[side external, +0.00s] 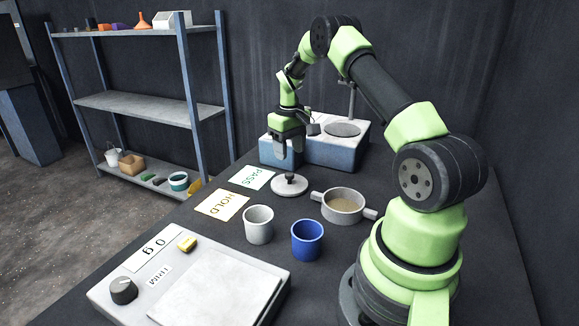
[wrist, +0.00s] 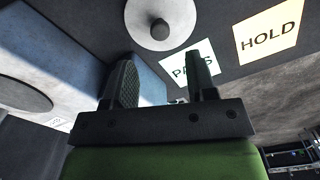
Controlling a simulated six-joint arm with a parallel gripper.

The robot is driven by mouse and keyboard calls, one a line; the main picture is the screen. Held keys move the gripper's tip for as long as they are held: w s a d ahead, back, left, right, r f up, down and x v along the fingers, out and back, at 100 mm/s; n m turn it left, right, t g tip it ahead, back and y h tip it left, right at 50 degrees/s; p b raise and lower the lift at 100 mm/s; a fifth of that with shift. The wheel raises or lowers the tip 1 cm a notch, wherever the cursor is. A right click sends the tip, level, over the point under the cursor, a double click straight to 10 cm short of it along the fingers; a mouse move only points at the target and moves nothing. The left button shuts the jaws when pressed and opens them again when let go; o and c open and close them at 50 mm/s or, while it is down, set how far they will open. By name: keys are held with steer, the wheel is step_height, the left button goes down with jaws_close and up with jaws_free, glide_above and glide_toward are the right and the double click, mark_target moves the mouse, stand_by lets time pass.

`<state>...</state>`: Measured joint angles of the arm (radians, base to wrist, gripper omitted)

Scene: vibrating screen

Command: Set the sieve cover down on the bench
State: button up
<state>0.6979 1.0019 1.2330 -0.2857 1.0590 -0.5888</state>
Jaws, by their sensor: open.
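The sieve cover (side external: 289,185) is a light grey disc with a dark knob. It lies flat on the dark bench (side external: 330,258), between the PASS card and the sieve. In the wrist view the cover (wrist: 180,18) shows at the top, beyond my fingertips. My gripper (side external: 288,150) is open and empty, pointing down above and behind the cover, apart from it. Its two fingers (wrist: 163,75) stand apart in the wrist view with nothing between them. The sieve (side external: 343,205), a two-handled round pan holding tan grains, stands uncovered right of the cover.
A blue-sided machine (side external: 342,153) with a round plate stands behind my gripper. PASS (side external: 251,178) and HOLD (side external: 221,205) cards lie left of the cover. A grey cup (side external: 259,225), a blue cup (side external: 307,240) and a scale (side external: 190,290) stand in front.

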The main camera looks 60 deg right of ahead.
mark_target(289, 174)
steer(key=s+a+r+t, duration=0.2)
steer(key=a+r+t, duration=0.1)
steer(key=a+r, duration=1.45)
steer(key=s+a+r+t+y, duration=0.2)
steer(key=s+a+r+t, duration=0.2)
steer(key=s+a, duration=0.7)
steer(key=s, duration=0.3)
steer(key=shift+s+a+n, duration=0.15)
steer(key=shift+s+n, duration=0.15)
steer(key=shift+s, duration=0.05)
